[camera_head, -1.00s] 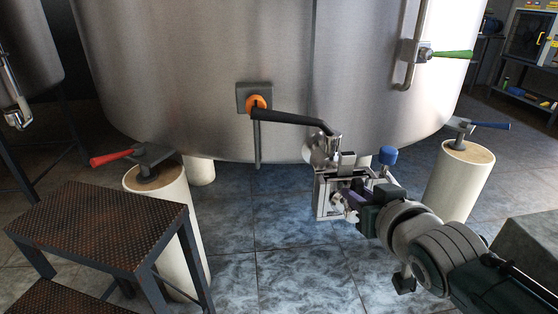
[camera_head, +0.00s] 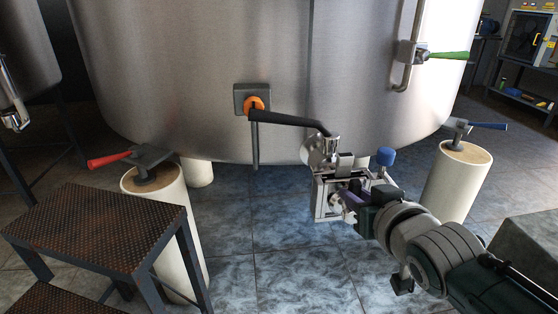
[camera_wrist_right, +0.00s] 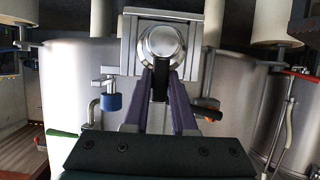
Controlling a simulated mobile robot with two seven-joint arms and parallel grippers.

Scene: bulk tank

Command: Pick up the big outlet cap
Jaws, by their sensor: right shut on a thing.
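The big outlet cap (camera_wrist_right: 163,42) is a round silver disc with a dark tab, in front of a boxy metal outlet fitting in the right wrist view. My right gripper (camera_wrist_right: 161,85) has its purple fingers shut around the dark tab of the cap. In the head view my right gripper (camera_head: 346,197) reaches in from the lower right to the outlet fitting (camera_head: 325,190) under the tank. There the cap is mostly hidden by the gripper and fitting. I cannot tell whether the cap is apart from the outlet. My left gripper is not in view.
The large steel tank (camera_head: 220,70) stands just behind the outlet. A black lever (camera_head: 290,119) and a blue knob (camera_head: 386,156) are close to my gripper. A step stool (camera_head: 100,225) stands at left, and white posts (camera_head: 458,185) flank the outlet. The tiled floor below is clear.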

